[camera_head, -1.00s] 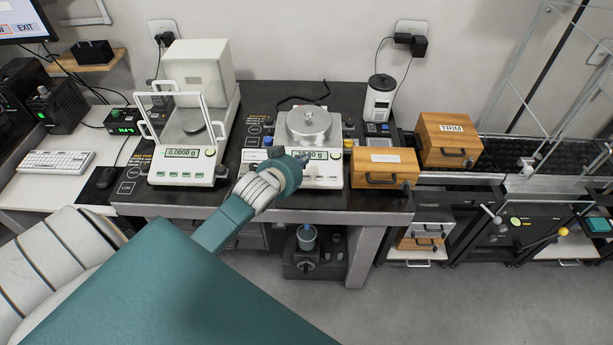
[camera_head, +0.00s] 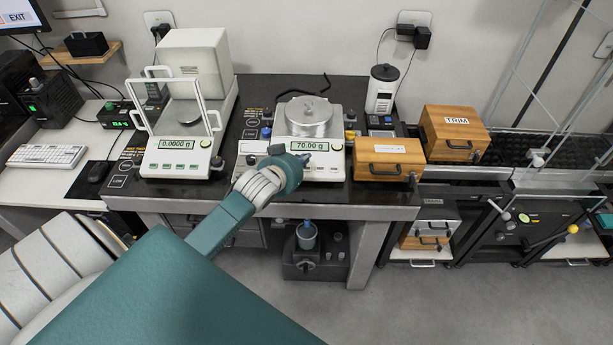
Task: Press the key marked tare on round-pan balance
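The round-pan balance (camera_head: 327,172) stands on the dark weighing table. A lidded metal vessel (camera_head: 308,115) sits on its pan, and its display (camera_head: 307,147) reads 70.00 g. My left gripper (camera_head: 304,158) is in front of the balance, just below the display. It hides the left part of the front panel, including any keys there. I cannot read a tare marking, and I cannot tell whether the gripper touches the panel. Its fingers are small and mostly hidden behind the wrist. My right gripper is out of view.
A balance with a glass draft shield (camera_head: 181,160) stands to the left, reading 0.0000 g. A wooden box (camera_head: 388,158) is close on the right, with a box marked TRIM (camera_head: 453,133) beyond it. A keyboard (camera_head: 42,157) lies at far left.

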